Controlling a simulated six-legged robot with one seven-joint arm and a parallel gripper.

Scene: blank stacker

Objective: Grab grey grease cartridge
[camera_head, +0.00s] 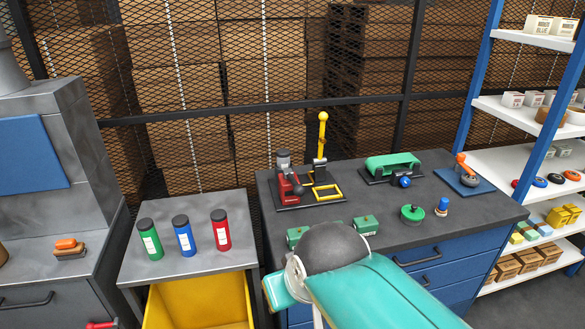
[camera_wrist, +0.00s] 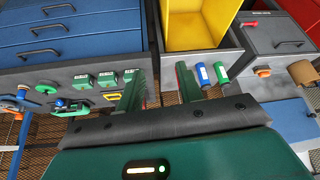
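No separate grey cartridge shows clearly. A grey cylinder (camera_head: 283,160) sits on top of a red bench device (camera_head: 287,188); I cannot tell whether it is the grease cartridge. Three dark-capped cylinders stand upright on a small grey table (camera_head: 190,268): green (camera_head: 150,240), blue (camera_head: 184,237) and red (camera_head: 221,231). The blue (camera_wrist: 202,74) and green (camera_wrist: 221,73) ones also show in the wrist view, right of my fingers. My gripper (camera_wrist: 160,82) is open, its two green fingers apart with nothing between them. In the head view my arm hides its own far end.
The dark workbench (camera_head: 440,225) also holds a yellow lever press (camera_head: 322,150), a green-topped device (camera_head: 392,165), green boxes (camera_head: 366,225) and a blue-handled stamp (camera_head: 442,206). A yellow bin (camera_head: 200,305) is under the small table. Shelves (camera_head: 520,105) stand right, mesh behind.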

